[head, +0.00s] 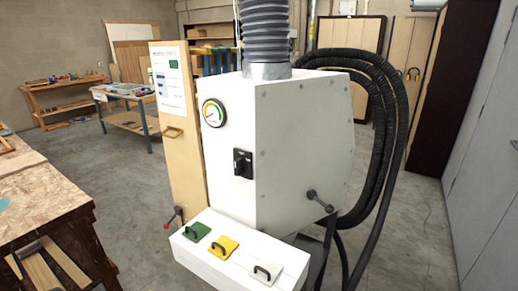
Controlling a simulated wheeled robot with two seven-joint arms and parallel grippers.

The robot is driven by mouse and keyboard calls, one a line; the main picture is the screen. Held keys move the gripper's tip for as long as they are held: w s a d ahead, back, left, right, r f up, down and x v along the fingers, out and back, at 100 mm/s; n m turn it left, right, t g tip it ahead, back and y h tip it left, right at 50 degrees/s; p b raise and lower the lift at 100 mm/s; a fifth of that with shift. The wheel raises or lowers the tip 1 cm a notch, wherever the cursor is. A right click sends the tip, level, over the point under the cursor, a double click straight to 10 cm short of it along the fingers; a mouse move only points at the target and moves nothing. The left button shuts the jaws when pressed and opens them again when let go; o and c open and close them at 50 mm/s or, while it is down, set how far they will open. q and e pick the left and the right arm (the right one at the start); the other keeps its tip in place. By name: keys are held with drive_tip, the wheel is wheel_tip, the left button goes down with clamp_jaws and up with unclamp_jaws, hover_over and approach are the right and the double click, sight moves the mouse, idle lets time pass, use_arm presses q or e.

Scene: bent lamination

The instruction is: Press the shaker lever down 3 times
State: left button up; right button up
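A large white machine (295,150) stands in the middle of the view. A lever with a dark rod and ball end (319,201) sticks out low on its right face. A second small lever with a red knob (177,210) is at the machine's lower left. I cannot tell from the picture which one is the shaker lever. Neither of my grippers shows in the head view.
A white box (225,262) at the machine's foot carries green (196,232), yellow (223,247) and white (265,267) handled plates. Black hoses (385,120) loop at the right. A wooden workbench (45,200) stands at left. The floor at right (415,230) is mostly clear.

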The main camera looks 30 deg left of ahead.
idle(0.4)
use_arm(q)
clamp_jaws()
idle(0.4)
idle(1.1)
